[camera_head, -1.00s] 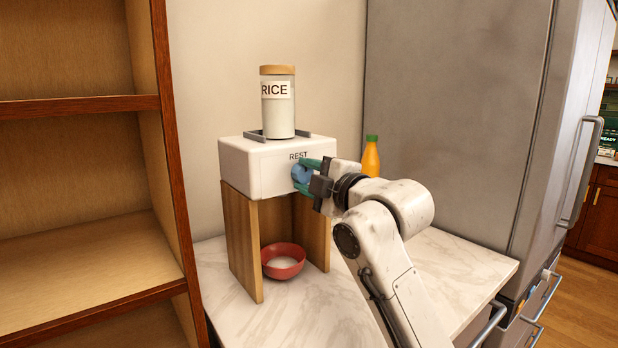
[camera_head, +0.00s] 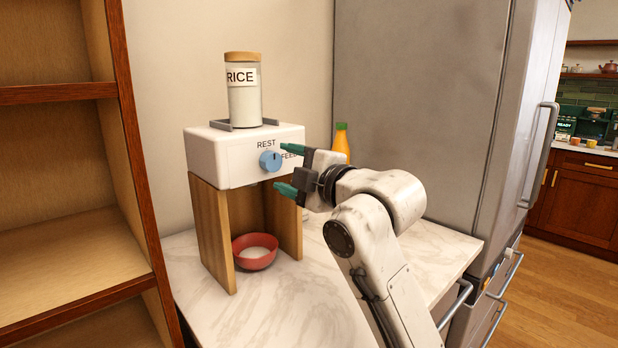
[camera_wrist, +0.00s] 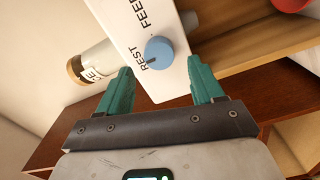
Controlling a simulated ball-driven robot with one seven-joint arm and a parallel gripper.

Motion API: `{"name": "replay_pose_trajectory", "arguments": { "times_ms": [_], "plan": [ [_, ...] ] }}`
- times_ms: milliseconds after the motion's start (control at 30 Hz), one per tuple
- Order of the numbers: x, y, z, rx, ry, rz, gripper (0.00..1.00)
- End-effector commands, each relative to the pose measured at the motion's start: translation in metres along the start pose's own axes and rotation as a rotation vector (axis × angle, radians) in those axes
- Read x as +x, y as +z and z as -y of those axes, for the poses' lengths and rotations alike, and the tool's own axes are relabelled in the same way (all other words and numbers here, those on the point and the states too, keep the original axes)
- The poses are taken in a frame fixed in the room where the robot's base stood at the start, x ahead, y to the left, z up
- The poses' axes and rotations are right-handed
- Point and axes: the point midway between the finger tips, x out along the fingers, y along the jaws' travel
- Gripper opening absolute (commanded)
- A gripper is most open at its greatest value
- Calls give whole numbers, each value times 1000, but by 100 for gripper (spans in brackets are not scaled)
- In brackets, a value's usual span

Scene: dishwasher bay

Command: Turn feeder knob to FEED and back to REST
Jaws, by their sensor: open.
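The blue feeder knob (camera_head: 270,161) sits on the front of the white feeder box (camera_head: 215,150), with REST above it and FEED to its right. In the wrist view the knob (camera_wrist: 159,51) has a dark mark on the side toward the REST label. My gripper (camera_head: 282,168) is open and empty, just right of the knob and apart from it. One finger is higher than the knob, the other lower; the upper finger partly covers FEED. In the wrist view the knob lies ahead, between the open green fingers (camera_wrist: 162,78).
A rice jar (camera_head: 244,98) stands on top of the feeder. A red bowl (camera_head: 254,262) with whitish contents sits below, between wooden side panels. An orange bottle (camera_head: 341,146) stands behind my gripper. Wooden shelves (camera_head: 60,95) are at left, a fridge (camera_head: 420,110) at right.

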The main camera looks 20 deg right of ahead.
Motion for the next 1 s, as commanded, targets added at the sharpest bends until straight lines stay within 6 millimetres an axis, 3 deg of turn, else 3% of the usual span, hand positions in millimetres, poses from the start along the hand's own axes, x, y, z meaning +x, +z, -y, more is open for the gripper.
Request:
{"name": "replay_pose_trajectory", "arguments": {
  "times_ms": [200,400,1000],
  "plan": [
    [-43,1,1,0,1,2,67],
    [-64,0,1,0,0,1,67],
    [-69,0,1,0,-1,1,67]
  ]
}}
